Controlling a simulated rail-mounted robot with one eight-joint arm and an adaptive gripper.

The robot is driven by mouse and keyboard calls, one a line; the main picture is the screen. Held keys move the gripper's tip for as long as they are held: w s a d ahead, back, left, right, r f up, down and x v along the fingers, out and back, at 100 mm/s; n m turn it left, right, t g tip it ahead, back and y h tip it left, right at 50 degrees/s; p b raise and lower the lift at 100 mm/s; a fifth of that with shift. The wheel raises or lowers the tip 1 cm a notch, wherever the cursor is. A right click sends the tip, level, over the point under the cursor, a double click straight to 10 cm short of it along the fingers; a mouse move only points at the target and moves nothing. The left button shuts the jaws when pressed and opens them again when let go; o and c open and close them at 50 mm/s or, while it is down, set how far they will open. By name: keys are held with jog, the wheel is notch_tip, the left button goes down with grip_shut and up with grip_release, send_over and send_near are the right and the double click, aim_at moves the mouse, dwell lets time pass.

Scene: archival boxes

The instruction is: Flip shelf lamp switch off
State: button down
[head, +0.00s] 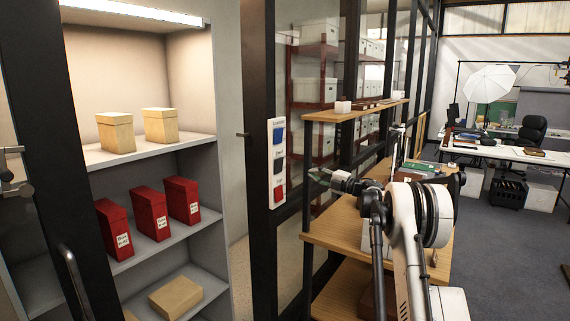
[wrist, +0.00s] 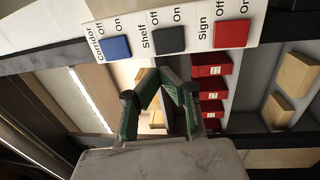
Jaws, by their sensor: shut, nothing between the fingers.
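The switch panel (head: 277,162) is a white upright plate on the dark post, with a blue, a dark and a red rocker. In the wrist view the dark rocker (wrist: 169,40), labelled Shelf with Off and On, sits between the blue Corridor rocker (wrist: 115,47) and the red Sign rocker (wrist: 231,34). Which way the dark rocker is tilted I cannot tell. The shelf lamp (head: 135,12) is lit above the cabinet shelves. My gripper (head: 318,175) is shut and empty, right of the panel's lower part. In the wrist view its green fingertips (wrist: 161,74) show just below the dark rocker; contact is unclear.
The cabinet at left holds cream boxes (head: 160,126), red boxes (head: 150,212) and a tan box (head: 176,297) on its shelves. A wooden shelf (head: 330,240) stands beneath my arm, with a glass partition behind. A desk (head: 512,154) is far right.

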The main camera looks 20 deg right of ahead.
aim_at(280, 162)
dwell(0.3)
jog(key=p+x, duration=0.2)
jog(key=x, duration=1.2)
jog(key=shift+w+a, duration=0.15)
jog(key=shift+a, duration=0.25)
jog(key=shift+d, duration=0.4)
